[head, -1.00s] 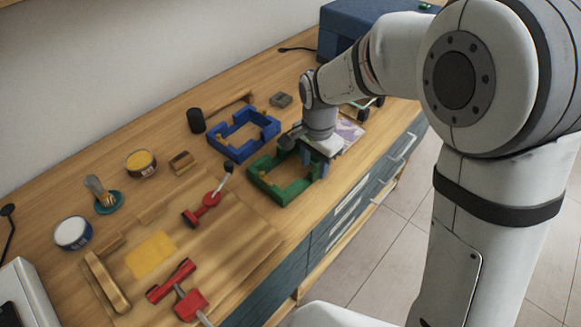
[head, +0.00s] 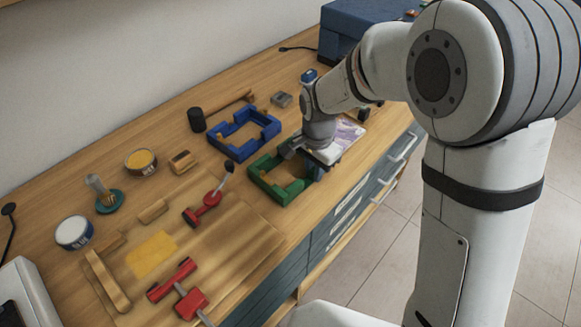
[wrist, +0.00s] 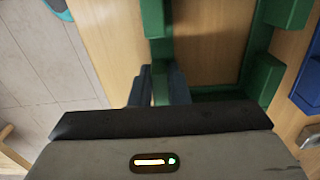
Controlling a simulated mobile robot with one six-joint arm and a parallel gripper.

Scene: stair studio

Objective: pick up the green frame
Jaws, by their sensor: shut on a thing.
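The green frame (head: 268,189) is a squarish open frame with raised corner blocks, lying on the wooden bench by its front edge. My gripper (head: 314,170) is at the frame's right side, pointing down. In the wrist view one side of the green frame (wrist: 161,81) runs between the two fingers of my gripper (wrist: 159,86), which are shut on it. The rest of the frame stretches to the right in that view. The frame looks level and at bench height; I cannot tell whether it touches the bench. My wrist hides part of its right end in the head view.
A blue frame (head: 239,147) lies close behind the green one. Red clamps (head: 205,207) are to the left on a wooden board (head: 215,255). A printed sheet or booklet (head: 347,137) lies beside my wrist. Tins stand farther left. Drawers (head: 352,202) drop below the front edge.

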